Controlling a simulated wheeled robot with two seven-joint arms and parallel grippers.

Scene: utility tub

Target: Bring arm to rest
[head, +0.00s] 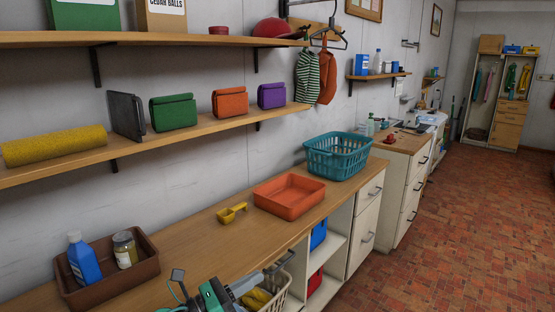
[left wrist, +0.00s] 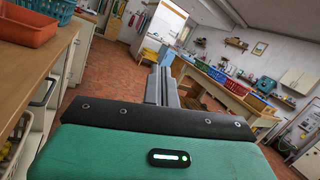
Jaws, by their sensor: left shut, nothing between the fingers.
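My left gripper (head: 281,263) shows at the bottom of the head view, in front of the wooden counter's front edge and above a pale basket. Its green body and grey fingers are visible. The fingers are together with nothing held. In the left wrist view the shut fingers (left wrist: 162,86) point out into the open room, over the red brick floor. My right gripper is in neither view.
The wooden counter (head: 190,243) holds an orange tray (head: 289,193), a teal basket (head: 337,156), a yellow scoop (head: 232,212) and a brown bin (head: 107,274). A pale basket (head: 276,284) with yellow contents sits below its edge. The brick floor (head: 450,225) is clear.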

